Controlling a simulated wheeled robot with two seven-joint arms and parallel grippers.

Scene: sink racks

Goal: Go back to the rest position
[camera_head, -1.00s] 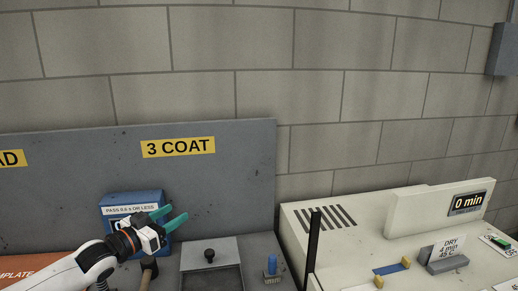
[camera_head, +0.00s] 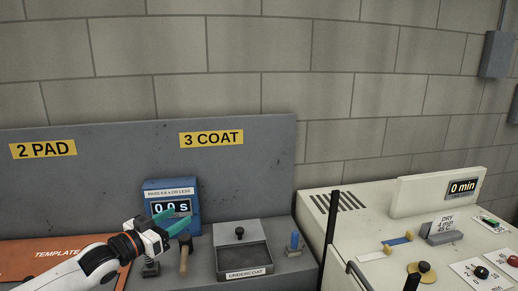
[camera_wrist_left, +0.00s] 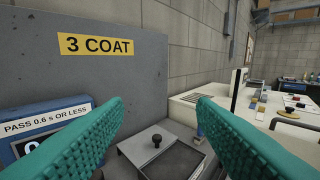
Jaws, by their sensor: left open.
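My left gripper (camera_head: 174,222) has teal fingers and is in front of the blue timer box (camera_head: 183,191), partly covering its display, which reads about 0.0 s. In the left wrist view its two fingers (camera_wrist_left: 160,125) are spread apart with nothing between them. The grey undercoat tray (camera_head: 222,257) with a black-knobbed lid (camera_head: 239,224) stands to the right of the gripper. It also shows beyond the fingertips in the left wrist view. My right gripper is not in view.
A wooden-handled tool (camera_head: 184,260) stands below the gripper. A blue-topped piece (camera_head: 294,243) is right of the tray. The cream dryer (camera_head: 350,220) with a "0 min" display fills the right side. An orange template board (camera_head: 45,252) lies at left. A grey panel (camera_head: 120,170) stands behind.

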